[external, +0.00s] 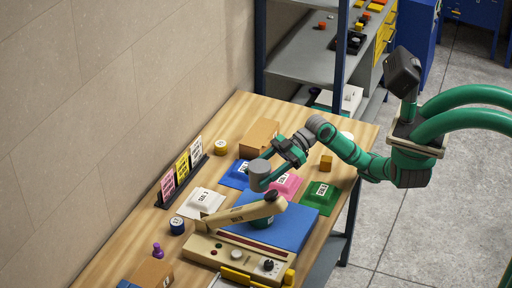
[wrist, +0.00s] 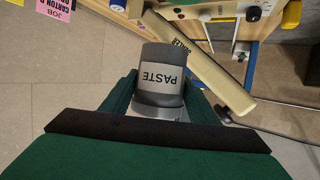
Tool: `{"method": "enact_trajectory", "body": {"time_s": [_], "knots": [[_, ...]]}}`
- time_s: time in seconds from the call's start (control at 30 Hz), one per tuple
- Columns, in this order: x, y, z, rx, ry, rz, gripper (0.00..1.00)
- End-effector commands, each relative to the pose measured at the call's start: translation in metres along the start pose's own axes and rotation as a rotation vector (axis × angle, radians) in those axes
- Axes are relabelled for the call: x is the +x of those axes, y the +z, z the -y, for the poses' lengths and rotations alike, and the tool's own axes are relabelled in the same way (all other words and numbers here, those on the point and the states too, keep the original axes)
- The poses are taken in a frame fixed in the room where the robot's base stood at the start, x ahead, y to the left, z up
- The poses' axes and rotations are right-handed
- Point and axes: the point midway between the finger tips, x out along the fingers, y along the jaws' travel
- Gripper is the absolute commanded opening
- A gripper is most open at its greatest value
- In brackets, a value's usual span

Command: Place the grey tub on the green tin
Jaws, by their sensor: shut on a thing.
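The grey tub (external: 259,180) is held in the air by my gripper (external: 278,160) near the middle of the bench. It looks about upright in the external view. In the wrist view the tub (wrist: 162,72) sits between my two fingers (wrist: 160,100), with a white PASTE label showing upside down. A dark green round thing, apparently the green tin (external: 262,222), is on the blue mat below, partly hidden behind the beige press arm. The tub is above it and apart from it. I cannot clearly make out the tin in the wrist view.
The beige press arm (external: 238,213) reaches over the blue mat (external: 290,228) close to the tub. A card rack (external: 182,180) lines the wall side; a cardboard box (external: 259,137) is behind.

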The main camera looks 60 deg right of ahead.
Motion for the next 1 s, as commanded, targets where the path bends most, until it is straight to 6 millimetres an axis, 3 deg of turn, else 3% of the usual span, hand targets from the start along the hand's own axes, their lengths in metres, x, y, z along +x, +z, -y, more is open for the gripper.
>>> {"method": "enact_trajectory", "body": {"time_s": [0.17, 0.7, 1.0], "knots": [[0.006, 0.011, 0.011, -0.007, -0.026, 0.0, 0.2], [0.028, 0.071, 0.011, -0.006, -0.025, -0.001, 0.2], [0.031, 0.079, 0.012, -0.01, -0.026, -0.001, 0.2]]}}
